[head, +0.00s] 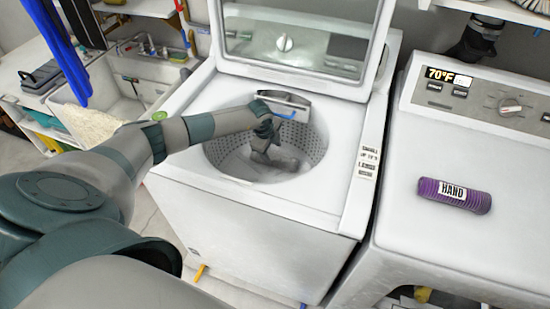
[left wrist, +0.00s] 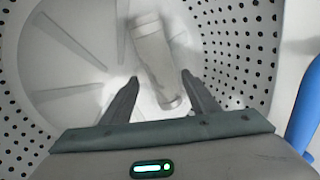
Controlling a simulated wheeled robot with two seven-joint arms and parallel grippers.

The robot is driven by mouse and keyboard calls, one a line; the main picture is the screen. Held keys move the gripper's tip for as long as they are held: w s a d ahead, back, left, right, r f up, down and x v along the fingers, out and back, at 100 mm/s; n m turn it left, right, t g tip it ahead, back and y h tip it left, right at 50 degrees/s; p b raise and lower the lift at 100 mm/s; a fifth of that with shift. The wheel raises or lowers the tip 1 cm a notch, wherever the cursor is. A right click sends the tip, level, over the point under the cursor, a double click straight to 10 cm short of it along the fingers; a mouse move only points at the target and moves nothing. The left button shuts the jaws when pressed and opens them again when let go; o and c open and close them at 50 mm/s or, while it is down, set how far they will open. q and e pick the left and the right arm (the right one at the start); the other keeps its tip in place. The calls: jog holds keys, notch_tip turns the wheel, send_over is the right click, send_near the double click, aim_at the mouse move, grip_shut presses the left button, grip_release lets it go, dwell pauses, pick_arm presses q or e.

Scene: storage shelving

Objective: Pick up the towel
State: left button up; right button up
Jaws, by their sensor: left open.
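A pale rolled-up thing, seemingly a towel (left wrist: 152,48), lies in the washer drum in the left wrist view, with a band near its far end. My left gripper (left wrist: 160,78) is open above it, with the roll's near end showing between the fingers. I cannot tell if they touch it. In the head view my left gripper (head: 272,158) reaches down into the drum and hides much of what lies there. A purple rolled towel (head: 455,195) labelled HAND lies on the dryer top, away from the gripper.
The white washer (head: 265,228) has its lid (head: 300,45) raised behind the opening. The perforated drum wall (left wrist: 240,45) surrounds my left gripper. A white dryer (head: 480,240) stands to the right. A sink (head: 145,75) is at the back left.

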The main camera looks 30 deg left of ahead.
aim_at(274, 156)
pick_arm(q)
jog(key=shift+f, duration=0.2)
jog(key=shift+w, duration=0.1)
jog(key=shift+p+x, duration=0.5)
jog(key=shift+x, duration=2.1)
jog(key=shift+a, duration=0.1)
jog(key=shift+r, duration=0.1)
jog(key=c, duration=0.8)
